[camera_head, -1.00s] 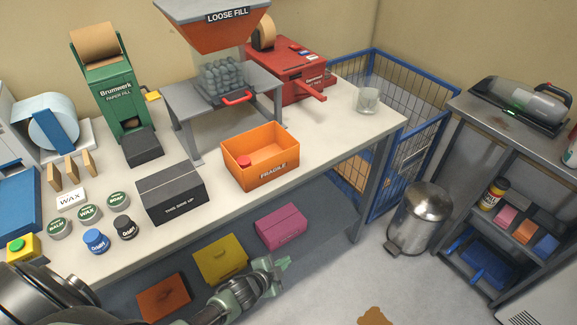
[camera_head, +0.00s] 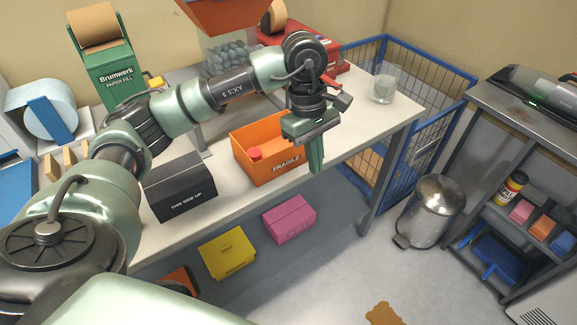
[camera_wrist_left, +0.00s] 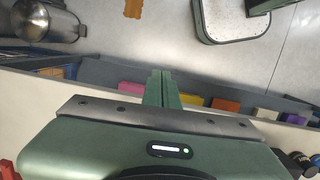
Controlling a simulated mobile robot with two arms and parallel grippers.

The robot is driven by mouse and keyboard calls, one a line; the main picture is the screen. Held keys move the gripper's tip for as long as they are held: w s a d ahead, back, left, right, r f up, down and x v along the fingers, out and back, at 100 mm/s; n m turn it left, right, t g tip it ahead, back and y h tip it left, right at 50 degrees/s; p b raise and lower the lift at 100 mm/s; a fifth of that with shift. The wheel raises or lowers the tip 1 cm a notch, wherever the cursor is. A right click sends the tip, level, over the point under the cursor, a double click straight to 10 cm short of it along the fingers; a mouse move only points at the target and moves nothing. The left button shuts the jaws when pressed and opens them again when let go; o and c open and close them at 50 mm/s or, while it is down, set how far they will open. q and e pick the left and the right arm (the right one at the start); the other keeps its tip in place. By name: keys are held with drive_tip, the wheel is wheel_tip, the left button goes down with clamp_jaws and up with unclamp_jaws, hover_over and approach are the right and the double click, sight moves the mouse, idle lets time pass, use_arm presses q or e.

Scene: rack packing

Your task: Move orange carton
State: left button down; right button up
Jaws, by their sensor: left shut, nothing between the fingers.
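An open orange carton (camera_head: 285,168) marked FRAGILE stands upright on the table, with a red-capped item (camera_head: 254,153) inside. My left arm reaches across the table from the left and hides part of the carton's back. My left gripper (camera_head: 316,168) is shut and empty, fingers pointing down, at the carton's right end near the table's front edge. I cannot tell whether it touches the carton. In the left wrist view the closed fingers (camera_wrist_left: 162,88) show over the table's edge and the lower shelf; the FRAGILE carton is not visible there. My right gripper is not in view.
A black carton (camera_head: 180,190) stands left of the orange one. A glass jar (camera_head: 384,85) stands at the table's right end. Yellow (camera_head: 228,255) and pink (camera_head: 289,220) boxes lie on the lower shelf. A blue wire cage (camera_head: 425,125) and a bin (camera_head: 432,210) are at the right.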

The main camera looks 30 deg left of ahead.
use_arm(q)
drive_tip(key=a+r+y, duration=0.2)
drive_tip(key=a, duration=0.3)
drive_tip(key=f+p, duration=0.1)
drive_tip(key=f, duration=0.4)
drive_tip(key=f+p, duration=0.1)
drive_tip(key=f, duration=0.4)
drive_tip(key=shift+d+f+p, duration=0.2)
drive_tip(key=shift+f+p, duration=0.05)
drive_tip(key=shift+p, duration=0.05)
drive_tip(key=a, duration=0.1)
drive_tip(key=w+a+p, duration=0.1)
drive_tip(key=a, duration=0.1)
drive_tip(key=shift+w+a+r, duration=0.15)
drive_tip(key=shift+w+a, duration=0.1)
drive_tip(key=shift+a, duration=0.05)
drive_tip(key=shift+w, duration=0.1)
